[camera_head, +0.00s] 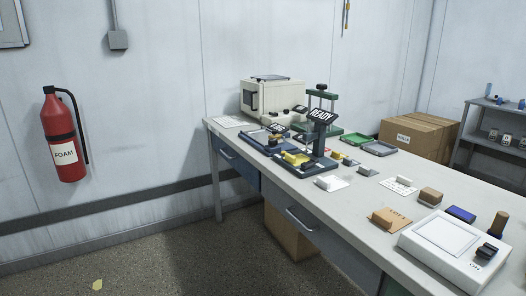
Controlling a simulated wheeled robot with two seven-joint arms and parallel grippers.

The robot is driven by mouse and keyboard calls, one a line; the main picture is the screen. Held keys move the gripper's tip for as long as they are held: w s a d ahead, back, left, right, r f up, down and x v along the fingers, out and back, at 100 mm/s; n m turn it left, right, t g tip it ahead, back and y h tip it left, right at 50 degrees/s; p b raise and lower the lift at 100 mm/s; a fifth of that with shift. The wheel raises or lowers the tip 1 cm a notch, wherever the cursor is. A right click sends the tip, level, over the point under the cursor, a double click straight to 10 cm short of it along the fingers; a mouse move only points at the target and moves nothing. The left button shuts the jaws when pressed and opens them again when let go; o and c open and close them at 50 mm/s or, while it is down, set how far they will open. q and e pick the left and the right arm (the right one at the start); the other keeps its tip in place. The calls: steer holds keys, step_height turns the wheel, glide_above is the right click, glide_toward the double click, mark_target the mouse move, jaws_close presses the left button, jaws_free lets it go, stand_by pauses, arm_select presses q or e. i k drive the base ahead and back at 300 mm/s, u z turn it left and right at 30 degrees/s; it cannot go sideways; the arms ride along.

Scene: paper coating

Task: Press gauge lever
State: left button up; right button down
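A dark device with a black sign reading "READY" (321,115) stands on the grey table, right of the beige machine. It may be the gauge, but I cannot tell for sure. A dark green press-like stand (333,100) with a black knob (322,87) on top rises directly behind the sign. A yellow block (296,158) lies at the foot of the device on a dark base (316,165). A smaller dark sign (278,127) stands to its left, its text too small to read surely. I cannot make out a lever clearly. Neither gripper is in view.
The table (345,208) also holds a beige machine (272,96), green (355,139) and grey (379,148) trays, a tan "LOT" pad (391,219) and a white scale-like device (452,248). A red extinguisher (63,137) hangs left. Cartons (418,134) stand behind. Floor at left is mostly clear.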

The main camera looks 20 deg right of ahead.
mark_target(313, 160)
steer(key=u, duration=0.05)
steer(key=i, duration=0.95)
steer(key=z, duration=0.3)
